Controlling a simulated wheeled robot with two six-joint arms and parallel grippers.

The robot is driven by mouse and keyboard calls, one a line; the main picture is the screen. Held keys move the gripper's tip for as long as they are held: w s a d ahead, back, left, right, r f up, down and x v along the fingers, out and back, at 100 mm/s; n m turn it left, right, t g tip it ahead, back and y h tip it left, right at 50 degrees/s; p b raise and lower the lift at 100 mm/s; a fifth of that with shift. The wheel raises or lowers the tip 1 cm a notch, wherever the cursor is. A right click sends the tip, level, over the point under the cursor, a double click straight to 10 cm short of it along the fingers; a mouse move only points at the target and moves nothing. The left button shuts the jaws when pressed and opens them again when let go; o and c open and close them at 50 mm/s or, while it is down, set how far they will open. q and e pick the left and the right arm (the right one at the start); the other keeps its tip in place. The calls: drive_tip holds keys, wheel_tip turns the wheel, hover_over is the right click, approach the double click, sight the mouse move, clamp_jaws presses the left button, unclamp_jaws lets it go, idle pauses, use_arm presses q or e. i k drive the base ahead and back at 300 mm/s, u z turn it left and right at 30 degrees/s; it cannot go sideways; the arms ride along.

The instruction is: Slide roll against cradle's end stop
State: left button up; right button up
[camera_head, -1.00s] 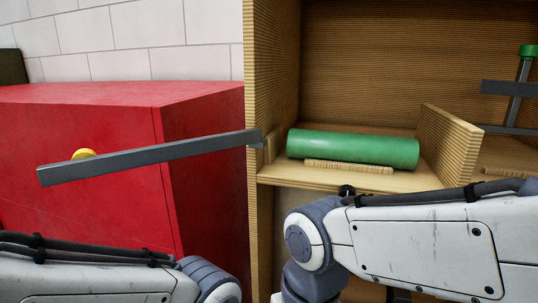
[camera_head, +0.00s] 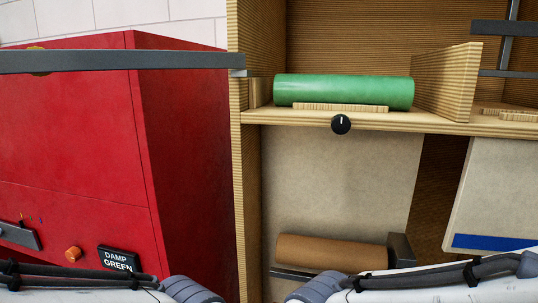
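A green roll (camera_head: 344,91) lies on its side on a wooden shelf, above a low wooden strip (camera_head: 340,107). An upright wooden board (camera_head: 447,82) stands at its right end; I cannot tell whether they touch. Lower down, a brown roll (camera_head: 331,250) lies on its side on a dark support (camera_head: 292,274). A dark grey block (camera_head: 401,250) stands at its right end; any gap there is too small to tell. Parts of both my arms show along the bottom edge, but neither gripper is in view. The right arm covers part of the area below the brown roll.
A red cabinet (camera_head: 75,130) with an orange knob (camera_head: 73,254) and a "DAMP GREEN" sign (camera_head: 118,259) stands at left. A black knob (camera_head: 341,124) sits on the shelf's front edge. A pale panel with a blue strip (camera_head: 495,242) is at right.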

sight(397, 92)
drive_tip(key=z, duration=2.95)
drive_tip(key=k, duration=1.75)
drive_tip(key=u, duration=1.4)
